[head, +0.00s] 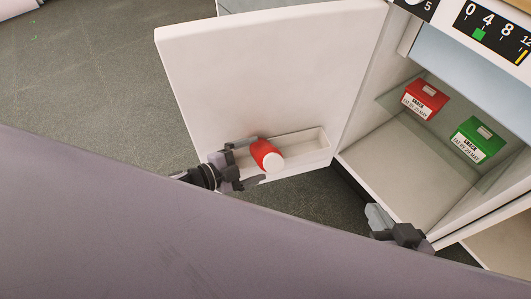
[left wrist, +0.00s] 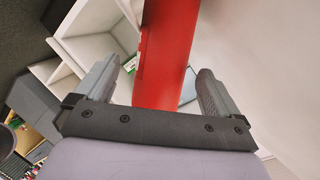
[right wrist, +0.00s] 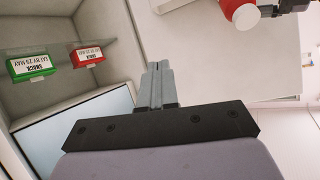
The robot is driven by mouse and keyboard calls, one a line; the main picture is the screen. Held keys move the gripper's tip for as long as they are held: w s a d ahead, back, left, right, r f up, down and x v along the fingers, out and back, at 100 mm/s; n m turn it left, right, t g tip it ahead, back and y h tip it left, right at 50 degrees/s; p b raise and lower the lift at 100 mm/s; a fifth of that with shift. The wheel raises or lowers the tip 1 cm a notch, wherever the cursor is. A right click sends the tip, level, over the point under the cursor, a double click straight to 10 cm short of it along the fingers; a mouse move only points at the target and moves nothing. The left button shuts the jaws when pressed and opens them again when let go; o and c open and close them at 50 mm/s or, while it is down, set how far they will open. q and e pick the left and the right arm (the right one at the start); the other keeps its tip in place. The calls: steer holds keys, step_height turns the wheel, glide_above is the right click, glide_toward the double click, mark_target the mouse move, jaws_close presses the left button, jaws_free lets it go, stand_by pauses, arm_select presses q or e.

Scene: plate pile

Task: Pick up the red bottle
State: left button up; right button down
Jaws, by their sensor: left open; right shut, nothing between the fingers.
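The red bottle (head: 264,153) with a white cap stands in the shelf on the inside of the open fridge door. It also shows in the left wrist view (left wrist: 168,55) and at the top of the right wrist view (right wrist: 236,10). My left gripper (head: 252,162) is open at the bottle, with one finger on either side of it. In the left wrist view the red body lies between the two fingers (left wrist: 160,88); whether they touch it I cannot tell. My right gripper (head: 372,216) is shut and empty, near the lower front of the fridge, apart from the bottle.
The door shelf (head: 309,147) is otherwise bare. The open door (head: 265,70) stands behind the bottle. Inside the fridge, a red snack box (head: 425,98) and a green snack box (head: 478,139) sit on a glass shelf. Grey floor (head: 100,75) is clear at the left.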

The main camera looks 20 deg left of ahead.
arm_select(q)
steer(key=shift+b+x, duration=0.7)
steer(key=shift+x, duration=1.6)
steer(key=shift+w+a+r, duration=0.1)
steer(key=shift+r, duration=0.05)
steer(key=c, duration=1.5)
arm_select(e)
steer(key=shift+w+a+f+y, duration=0.1)
steer(key=shift+w+a+y, duration=0.1)
steer(key=shift+a, duration=0.15)
steer(key=shift+w+a+f+y, duration=0.1)
steer(key=shift+a+y, duration=0.1)
steer(key=shift+a, duration=0.15)
